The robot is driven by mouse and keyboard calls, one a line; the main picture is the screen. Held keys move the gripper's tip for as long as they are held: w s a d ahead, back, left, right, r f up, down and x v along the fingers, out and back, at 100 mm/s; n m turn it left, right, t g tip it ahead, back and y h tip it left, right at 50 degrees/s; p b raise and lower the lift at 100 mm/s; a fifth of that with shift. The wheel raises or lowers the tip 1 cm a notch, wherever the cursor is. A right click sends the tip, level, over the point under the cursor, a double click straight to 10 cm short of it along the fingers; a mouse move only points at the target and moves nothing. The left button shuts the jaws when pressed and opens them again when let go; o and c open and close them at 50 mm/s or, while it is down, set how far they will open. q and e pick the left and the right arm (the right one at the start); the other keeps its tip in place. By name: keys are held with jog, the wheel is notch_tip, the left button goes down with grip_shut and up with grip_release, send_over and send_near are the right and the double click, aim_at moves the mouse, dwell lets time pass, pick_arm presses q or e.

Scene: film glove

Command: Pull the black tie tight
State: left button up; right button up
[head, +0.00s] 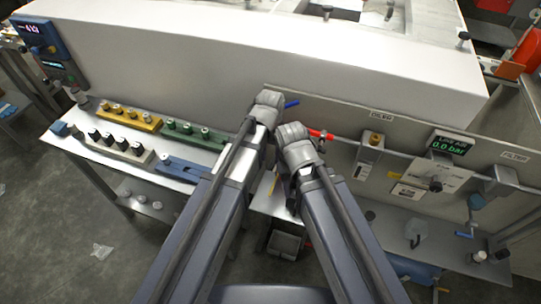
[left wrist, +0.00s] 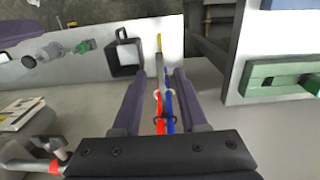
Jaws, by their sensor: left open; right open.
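In the left wrist view, a red hose (left wrist: 160,124) and a blue hose (left wrist: 169,110) run side by side between the spread fingers of my left gripper (left wrist: 159,74). A thin dark band, apparently the black tie (left wrist: 156,120), lies at the hoses near the palm; how tight it is cannot be told. My left gripper (head: 268,98) is open by the white machine's wall. The blue hose (head: 291,103) and red hose (head: 321,134) stick out to the right of the grippers. My right gripper (head: 292,132) is lower and just right of the left one; its fingertips are hard to make out.
A side shelf at left carries a yellow block (head: 131,115), a green block (head: 195,132) and a blue block (head: 187,168). A pressure display (head: 449,145) reads 0.0 bar on the right panel. A grey bin (head: 285,243) sits below.

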aim_at(270, 166)
pick_arm(q)
notch_tip(270, 166, up, 6)
jog(key=p, duration=0.4)
jog(key=shift+f+p, duration=0.15)
jog(key=shift+p, duration=0.2)
jog(key=s+a+y, duration=0.1)
jog(key=s+a, duration=0.3)
jog(key=s, duration=0.7)
jog(key=shift+s+a, duration=0.35)
jog(key=shift+s, duration=0.05)
dwell(0.4)
